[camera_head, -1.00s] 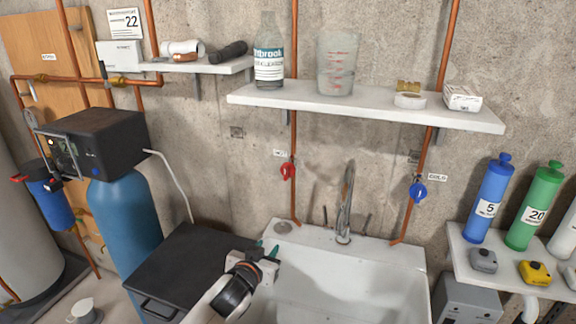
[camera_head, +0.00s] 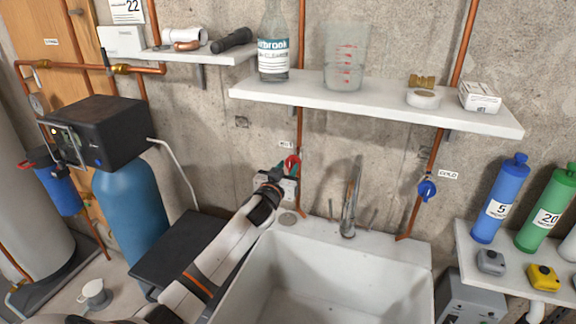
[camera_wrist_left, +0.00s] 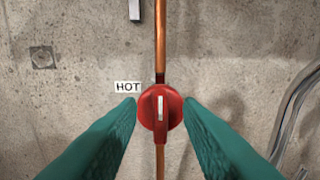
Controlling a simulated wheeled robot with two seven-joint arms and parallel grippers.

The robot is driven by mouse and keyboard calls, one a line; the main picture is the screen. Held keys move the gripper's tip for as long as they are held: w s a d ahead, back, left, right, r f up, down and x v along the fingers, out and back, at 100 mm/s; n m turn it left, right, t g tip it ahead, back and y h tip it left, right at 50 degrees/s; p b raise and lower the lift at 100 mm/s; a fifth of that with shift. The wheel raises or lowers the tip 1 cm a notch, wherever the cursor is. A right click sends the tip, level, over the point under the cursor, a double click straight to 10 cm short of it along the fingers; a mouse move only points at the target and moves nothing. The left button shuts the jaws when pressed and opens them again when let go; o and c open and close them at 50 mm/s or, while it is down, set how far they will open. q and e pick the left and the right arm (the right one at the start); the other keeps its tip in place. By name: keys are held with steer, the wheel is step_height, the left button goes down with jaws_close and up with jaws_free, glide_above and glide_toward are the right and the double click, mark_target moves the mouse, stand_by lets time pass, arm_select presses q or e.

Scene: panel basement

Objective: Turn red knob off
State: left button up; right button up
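The red knob (camera_head: 292,162) sits on the left copper pipe above the sink, beside the HOT label. In the left wrist view the red knob (camera_wrist_left: 160,110) is centred, with its pale pointer line upright along the pipe. My left gripper (camera_head: 285,170) is at the knob, and its green fingers (camera_wrist_left: 160,118) stand apart on either side of it. The fingertips are close to the knob's edges; whether they touch it I cannot tell. My right gripper is not in view.
The white sink (camera_head: 330,275) with its faucet (camera_head: 349,205) is below. A white shelf (camera_head: 380,103) with a bottle and beaker is above the knob. A blue knob (camera_head: 427,190) is on the right pipe. A black box-like top (camera_head: 180,250) stands left of the sink.

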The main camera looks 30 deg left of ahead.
arm_select(q)
steer(key=shift+w, duration=0.45)
steer(key=shift+a, duration=0.1)
jaws_close()
